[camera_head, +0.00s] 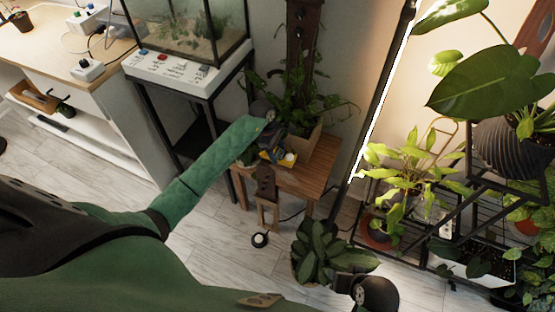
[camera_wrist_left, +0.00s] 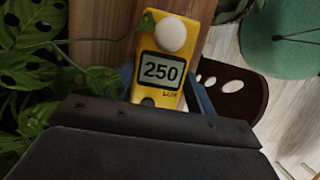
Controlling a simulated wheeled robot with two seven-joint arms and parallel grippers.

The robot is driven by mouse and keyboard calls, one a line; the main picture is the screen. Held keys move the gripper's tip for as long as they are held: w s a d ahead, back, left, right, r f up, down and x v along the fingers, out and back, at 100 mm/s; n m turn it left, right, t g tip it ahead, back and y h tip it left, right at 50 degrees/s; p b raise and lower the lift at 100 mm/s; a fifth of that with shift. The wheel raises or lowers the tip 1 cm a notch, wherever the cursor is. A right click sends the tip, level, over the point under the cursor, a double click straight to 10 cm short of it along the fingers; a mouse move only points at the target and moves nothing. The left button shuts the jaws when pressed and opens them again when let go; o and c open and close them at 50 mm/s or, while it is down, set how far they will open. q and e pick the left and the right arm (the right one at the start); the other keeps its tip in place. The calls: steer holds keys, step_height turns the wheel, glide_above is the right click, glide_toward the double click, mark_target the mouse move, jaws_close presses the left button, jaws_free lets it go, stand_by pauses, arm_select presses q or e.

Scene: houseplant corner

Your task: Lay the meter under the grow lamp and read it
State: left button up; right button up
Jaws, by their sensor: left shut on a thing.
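The yellow light meter (camera_wrist_left: 165,62) has a white dome and a screen that reads 250, with LUX below it. My left gripper (camera_wrist_left: 160,88) is shut on the meter, with a bluish finger at each side of it. In the head view the left gripper (camera_head: 275,148) and the meter (camera_head: 286,158) are over the small wooden table (camera_head: 310,178); I cannot tell if the meter touches the top. The grow lamp (camera_head: 384,92) is a lit upright bar to the right, apart from the meter.
A leafy potted plant (camera_head: 290,105) crowds the table's back. A dark-leaved plant (camera_head: 322,250) stands on the floor in front of the lamp pole. A black plant rack (camera_head: 470,215) fills the right. A glass tank (camera_head: 190,25) stands at the upper left.

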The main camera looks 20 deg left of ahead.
mark_target(280, 167)
arm_select(q)
step_height(280, 167, down, 6)
steer(key=shift+r+p, duration=0.15)
steer(key=shift+p, duration=0.2)
steer(key=shift+f, duration=0.25)
arm_select(e)
steer(key=shift+s+d+r+h, duration=0.2)
steer(key=shift+d+r+h, duration=0.1)
steer(key=shift+d+r, duration=0.35)
arm_select(q)
steer(key=shift+f, duration=0.2)
arm_select(e)
steer(key=shift+a+f, duration=0.1)
steer(key=shift+f, duration=0.1)
arm_select(q)
steer(key=o, duration=1.1)
arm_select(e)
steer(key=shift+w+a+f, duration=0.1)
steer(key=shift+w+f, duration=0.05)
arm_select(q)
steer(key=shift+r, duration=0.15)
